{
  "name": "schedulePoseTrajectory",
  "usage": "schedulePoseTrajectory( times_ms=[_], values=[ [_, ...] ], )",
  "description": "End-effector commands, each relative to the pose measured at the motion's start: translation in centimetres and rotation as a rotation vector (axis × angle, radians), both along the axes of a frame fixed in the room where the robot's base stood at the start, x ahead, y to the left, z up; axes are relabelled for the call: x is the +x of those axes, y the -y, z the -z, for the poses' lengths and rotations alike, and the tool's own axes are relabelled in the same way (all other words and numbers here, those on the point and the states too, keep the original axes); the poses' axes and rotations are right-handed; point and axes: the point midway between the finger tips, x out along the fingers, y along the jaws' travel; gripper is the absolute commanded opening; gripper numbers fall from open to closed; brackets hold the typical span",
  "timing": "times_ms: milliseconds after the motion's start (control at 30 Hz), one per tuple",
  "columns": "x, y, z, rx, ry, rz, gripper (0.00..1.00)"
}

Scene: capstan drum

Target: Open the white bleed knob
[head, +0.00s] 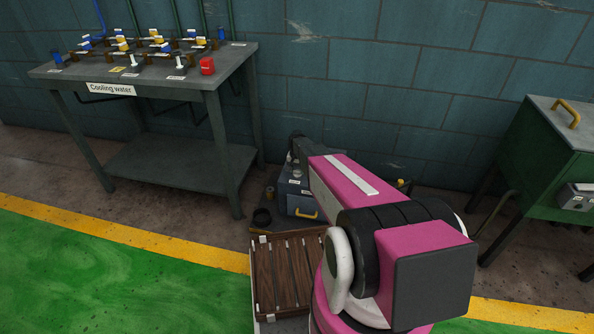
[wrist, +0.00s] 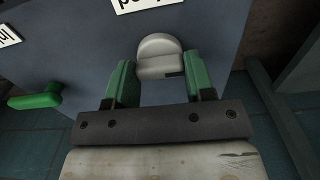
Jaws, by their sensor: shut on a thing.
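The white bleed knob (wrist: 160,52) is a rounded pale knob on a dark blue-grey panel (wrist: 85,55), at the top middle of the wrist view. My gripper (wrist: 159,64) has its green fingers at either side of the knob and is shut on it. The knob's far side and its mount are hidden. In the head view my pink arm reaches toward a low blue-grey box (head: 297,190) by the wall; the knob cannot be made out there.
A green lever (wrist: 36,101) sticks out of the same panel at the left. In the head view, a wooden pallet (head: 285,275) lies in front of the box. A workbench (head: 170,160) with several valves stands at the left, a green cabinet (head: 555,150) at the right.

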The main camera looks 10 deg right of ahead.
Motion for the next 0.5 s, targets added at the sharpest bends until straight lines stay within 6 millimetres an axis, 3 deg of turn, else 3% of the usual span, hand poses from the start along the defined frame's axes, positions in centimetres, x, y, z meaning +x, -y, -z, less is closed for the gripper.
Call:
schedulePoseTrajectory(
  times_ms=[467,500],
  values=[
    [0.02,0.01,-0.09,0.001,0.001,0.016,0.25],
    [0.02,0.01,-0.09,0.001,0.001,0.017,0.55]
  ],
)
